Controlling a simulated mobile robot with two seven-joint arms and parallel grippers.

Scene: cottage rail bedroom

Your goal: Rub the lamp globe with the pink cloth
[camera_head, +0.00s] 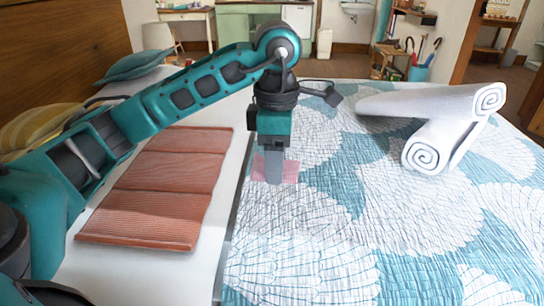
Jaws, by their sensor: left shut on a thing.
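My left gripper (273,176) points straight down over the patterned bed cover (310,265), near its left edge. It is shut on the pink cloth (290,170). A flat pink patch of the cloth shows on both sides of the fingers; the part between the fingers is hidden. I cannot tell whether the cloth touches the bed cover. I cannot make out a lamp globe in this view. My right gripper is not in view.
A folded terracotta blanket (160,188) lies left of my gripper, beneath my left arm. Rolled white towels (425,112) lie at the right. Pillows (135,65) are at the upper left. The cover's front middle is clear. Furniture and an umbrella bucket (418,73) stand beyond the bed.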

